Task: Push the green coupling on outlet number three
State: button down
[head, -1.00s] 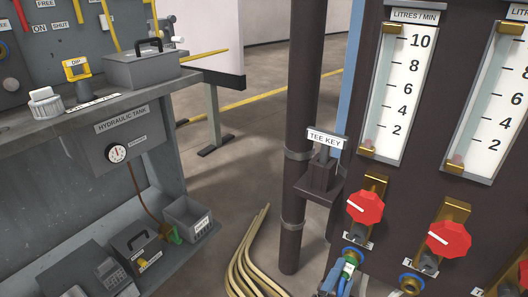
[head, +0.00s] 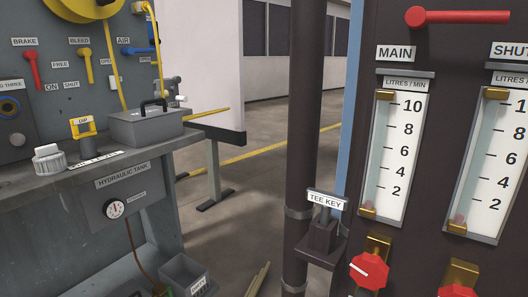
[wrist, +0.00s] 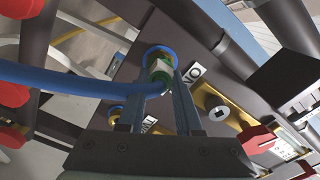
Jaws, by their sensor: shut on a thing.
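In the wrist view, my gripper (wrist: 160,88) is shut on the green coupling (wrist: 158,72), with one finger on each side of it. The blue hose (wrist: 70,75) runs from the coupling to the left. A blue ring of an outlet (wrist: 160,50) shows around the coupling's far end, so the coupling is at this outlet's mouth. I cannot tell how deep it sits, and the outlet's number is not readable. The head view shows neither my gripper nor the coupling.
The tee key holder (head: 322,240) is on a dark post. A grey bench (head: 165,145) stands left.

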jog(key=shift+s+a+p, duration=0.4)
jog(key=shift+s, duration=0.2)
dwell(0.5)
jog(key=shift+p+v, duration=0.55)
jog(key=shift+v, duration=0.75)
